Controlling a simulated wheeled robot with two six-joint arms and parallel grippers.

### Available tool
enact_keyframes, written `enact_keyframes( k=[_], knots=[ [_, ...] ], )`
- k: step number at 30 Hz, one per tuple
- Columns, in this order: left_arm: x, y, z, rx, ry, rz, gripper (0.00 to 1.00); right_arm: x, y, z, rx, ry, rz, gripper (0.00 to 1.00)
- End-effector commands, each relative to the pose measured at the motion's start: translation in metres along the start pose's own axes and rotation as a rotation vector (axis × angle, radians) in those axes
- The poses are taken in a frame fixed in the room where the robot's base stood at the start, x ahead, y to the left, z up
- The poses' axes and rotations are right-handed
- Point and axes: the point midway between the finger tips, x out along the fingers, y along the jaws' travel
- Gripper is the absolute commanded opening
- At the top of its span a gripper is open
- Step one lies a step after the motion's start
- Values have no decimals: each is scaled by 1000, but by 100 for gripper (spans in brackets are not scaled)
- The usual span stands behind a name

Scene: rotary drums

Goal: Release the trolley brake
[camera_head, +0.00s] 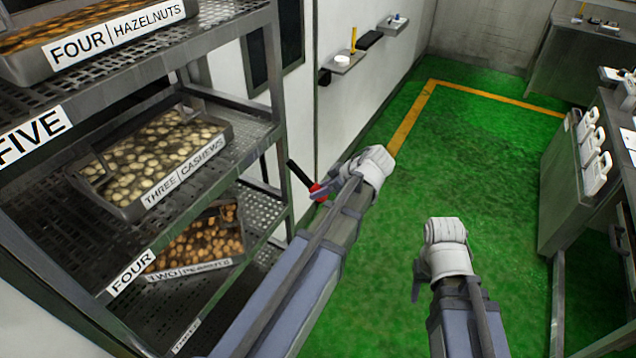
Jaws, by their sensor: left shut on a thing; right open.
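The trolley is a grey metal rack (262,137) with several shelves on the left of the head view. A lever with a black bar (302,175) and a red part (319,191) sticks out beside the trolley's right post; I take it to be the brake lever. My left gripper (322,184) is shut on this lever at its red part. The gripper and wrist hide some of the lever and how it is mounted. My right gripper (416,279) is open and empty above the green floor, well to the right of the trolley.
Trays of hazelnuts (95,30), cashews (160,160) and peanuts (200,243) sit on the shelves. A small wall shelf (343,62) is behind. Grey counters (572,190) stand on the right. The green floor (480,150) between is clear.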

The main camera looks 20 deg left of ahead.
Motion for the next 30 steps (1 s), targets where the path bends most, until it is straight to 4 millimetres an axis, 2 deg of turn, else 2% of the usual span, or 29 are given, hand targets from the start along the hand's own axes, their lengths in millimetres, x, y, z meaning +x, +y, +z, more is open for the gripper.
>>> enact_keyframes(
  k=[4, 19, 20, 27, 30],
  knots=[
    [-4, 0, -2, -1, -32, -1, 0, -8, 1, 0, 2, 0, -1, 50],
    [-4, 0, -1, 0, -45, 0, 0, -10, 1, 1, 3, 0, -1, 50],
    [-4, 0, -1, 0, -44, 0, 40, -10, 1, 1, 3, 0, -1, 50],
    [-4, 0, -1, 0, -43, 0, 67, -10, 1, 1, 3, 0, -1, 50],
    [-4, 0, -1, 0, -43, 0, 68, -10, 1, 1, 3, 0, -1, 50]
  ],
)
